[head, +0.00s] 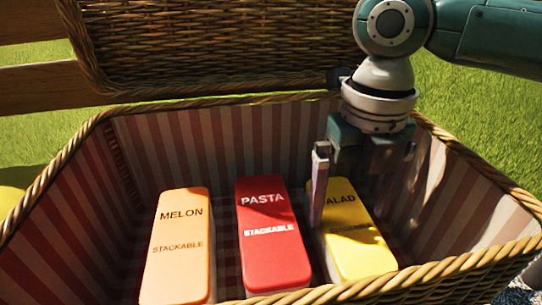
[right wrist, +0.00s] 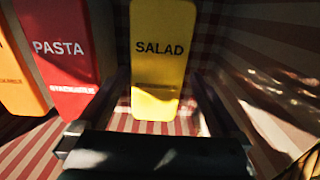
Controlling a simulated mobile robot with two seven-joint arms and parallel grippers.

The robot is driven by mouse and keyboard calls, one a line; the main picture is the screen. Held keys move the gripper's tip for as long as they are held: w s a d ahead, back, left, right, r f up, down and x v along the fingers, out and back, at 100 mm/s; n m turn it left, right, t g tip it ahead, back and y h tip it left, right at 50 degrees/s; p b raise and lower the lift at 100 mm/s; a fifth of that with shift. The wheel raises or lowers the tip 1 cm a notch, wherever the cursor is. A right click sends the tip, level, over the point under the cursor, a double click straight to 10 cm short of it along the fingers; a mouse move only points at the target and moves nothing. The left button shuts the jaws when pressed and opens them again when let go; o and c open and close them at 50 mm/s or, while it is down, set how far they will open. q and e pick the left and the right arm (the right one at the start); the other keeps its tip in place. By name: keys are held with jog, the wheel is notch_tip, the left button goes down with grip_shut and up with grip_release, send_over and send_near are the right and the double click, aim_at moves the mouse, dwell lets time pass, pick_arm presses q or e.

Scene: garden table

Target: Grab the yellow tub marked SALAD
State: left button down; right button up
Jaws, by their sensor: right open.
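The yellow tub marked SALAD (head: 358,252) lies in the wicker basket (head: 190,112), at the right of a row of three tubs. Part of its label is hidden behind a finger of my right gripper (head: 361,205) in the head view. The gripper is open and points down over the far part of the tub. In the right wrist view the SALAD tub (right wrist: 160,75) shows between the two fingers, with its label readable. I cannot tell whether a finger touches it. My left gripper is not in view.
The red PASTA tub (head: 270,262) lies just left of the SALAD tub, close to my left finger. The orange MELON tub (head: 178,268) lies further left. The basket's striped walls stand around them, and its lid (head: 215,45) is raised at the back.

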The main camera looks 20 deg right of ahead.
aim_at(346, 218)
notch_tip(346, 218, down, 6)
jog(key=b, duration=0.4)
jog(key=shift+a+r, duration=0.15)
jog(key=shift+r, duration=0.05)
jog(key=shift+r, duration=0.1)
jog(key=shift+c, duration=0.8)
grip_shut()
